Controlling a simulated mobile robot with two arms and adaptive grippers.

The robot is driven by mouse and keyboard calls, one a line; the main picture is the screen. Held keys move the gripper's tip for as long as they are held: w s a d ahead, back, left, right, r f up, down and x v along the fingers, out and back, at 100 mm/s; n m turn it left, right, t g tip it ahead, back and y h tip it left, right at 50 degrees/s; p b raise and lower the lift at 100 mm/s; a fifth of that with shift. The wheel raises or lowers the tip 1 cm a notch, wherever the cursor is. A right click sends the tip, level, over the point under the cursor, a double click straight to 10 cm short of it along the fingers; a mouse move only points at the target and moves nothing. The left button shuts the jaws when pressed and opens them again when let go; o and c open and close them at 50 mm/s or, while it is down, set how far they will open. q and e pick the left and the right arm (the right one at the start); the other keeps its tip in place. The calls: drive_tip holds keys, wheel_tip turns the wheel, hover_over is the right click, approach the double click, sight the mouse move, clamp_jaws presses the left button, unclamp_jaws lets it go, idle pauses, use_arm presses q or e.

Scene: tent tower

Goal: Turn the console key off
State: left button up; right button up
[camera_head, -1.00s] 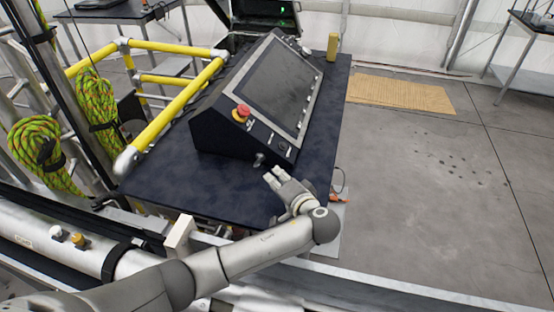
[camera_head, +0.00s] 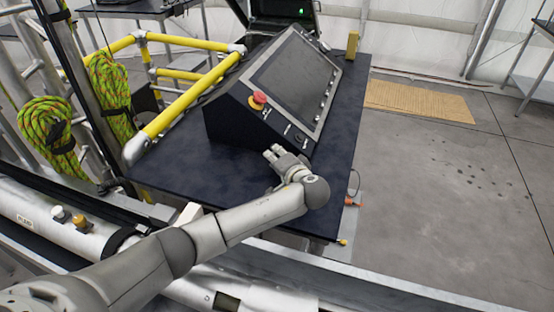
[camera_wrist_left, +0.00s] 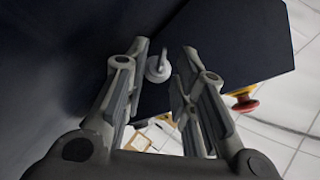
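The black slanted console (camera_head: 228,122) stands on a dark table (camera_head: 190,172) in the head view, with its screen facing right and a red stop button (camera_head: 259,99) near its front corner. My left gripper (camera_head: 272,152) is at the console's lower front end. In the left wrist view my left gripper (camera_wrist_left: 158,82) is open, and the small grey console key (camera_wrist_left: 157,68) shows between its two fingers, with no clear contact. The red button (camera_wrist_left: 245,104) also shows there at the right. In the head view the gripper hides the key. My right gripper is not in view.
Yellow railing (camera_head: 190,95) runs left of the table, with coiled green rope (camera_head: 48,130) beside it. A small yellow block (camera_head: 352,44) stands at the table's far end. A brown mat (camera_head: 418,101) lies on open floor at the right.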

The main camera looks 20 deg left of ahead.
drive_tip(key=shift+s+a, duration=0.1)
use_arm(q)
drive_tip(key=c, duration=0.5)
clamp_jaws()
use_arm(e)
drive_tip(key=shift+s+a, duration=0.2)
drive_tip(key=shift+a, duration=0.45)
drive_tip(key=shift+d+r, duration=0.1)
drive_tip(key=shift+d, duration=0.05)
